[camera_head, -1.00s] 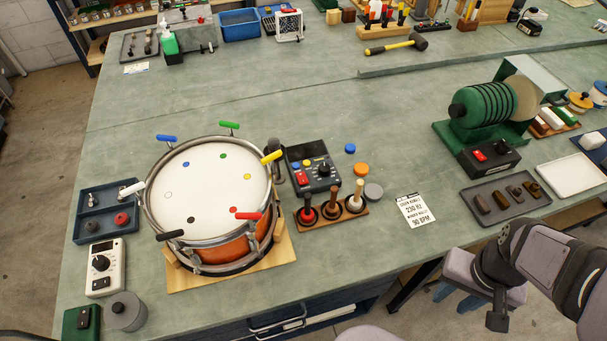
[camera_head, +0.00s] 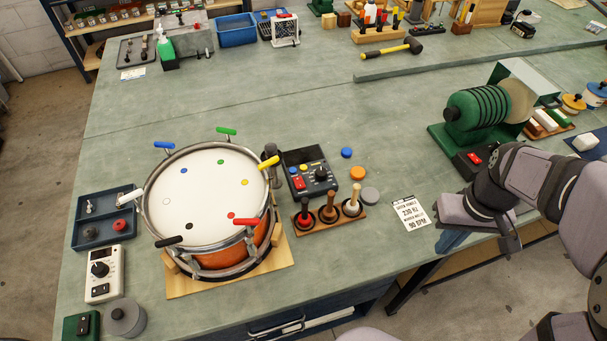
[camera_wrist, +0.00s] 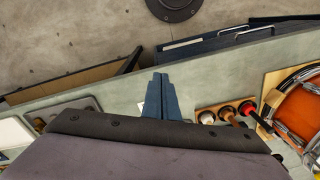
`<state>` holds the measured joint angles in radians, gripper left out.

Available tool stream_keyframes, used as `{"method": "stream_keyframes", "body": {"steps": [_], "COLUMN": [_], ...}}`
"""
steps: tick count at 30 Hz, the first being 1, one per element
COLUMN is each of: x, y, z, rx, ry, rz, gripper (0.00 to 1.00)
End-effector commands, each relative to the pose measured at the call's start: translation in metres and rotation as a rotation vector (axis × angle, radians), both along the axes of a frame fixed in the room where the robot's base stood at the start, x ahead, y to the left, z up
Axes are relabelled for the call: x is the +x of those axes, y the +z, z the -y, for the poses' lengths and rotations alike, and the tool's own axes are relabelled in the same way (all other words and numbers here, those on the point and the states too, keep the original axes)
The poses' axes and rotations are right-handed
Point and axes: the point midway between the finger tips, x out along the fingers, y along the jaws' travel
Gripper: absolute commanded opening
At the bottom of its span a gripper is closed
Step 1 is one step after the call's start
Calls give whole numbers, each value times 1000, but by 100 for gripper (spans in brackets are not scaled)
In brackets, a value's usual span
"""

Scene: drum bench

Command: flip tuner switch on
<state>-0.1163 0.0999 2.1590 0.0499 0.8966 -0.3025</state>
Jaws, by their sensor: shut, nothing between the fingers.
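The tuner (camera_head: 310,172) is a dark box with a screen, a dial and small buttons, right of the drum in the head view. A red switch (camera_head: 299,183) sits on its front left; whether it is on or off is too small to tell. My gripper (camera_head: 446,245) is at the bench's front edge, well right of the tuner and just right of the printed card. Its blue fingers are shut and empty, and they also show in the wrist view (camera_wrist: 161,92). The tuner cannot be made out in the wrist view.
The drum (camera_head: 210,195) with coloured handles stands left of the tuner. A green grinder (camera_head: 480,115) stands at the right. The middle of the bench is clear.

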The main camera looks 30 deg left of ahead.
Motion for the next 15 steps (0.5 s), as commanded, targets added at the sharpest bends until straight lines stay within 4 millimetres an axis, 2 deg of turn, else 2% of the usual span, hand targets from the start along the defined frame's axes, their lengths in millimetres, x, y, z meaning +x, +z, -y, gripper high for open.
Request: {"method": "stream_keyframes", "body": {"steps": [1,6,15], "x": [15,54,106], "y": [6,22,43], "z": [-11,-46,-118], "rx": [7,36,94], "ry": [62,270,647], "rz": [-2,-5,-5], "gripper": [0,0,0]}}
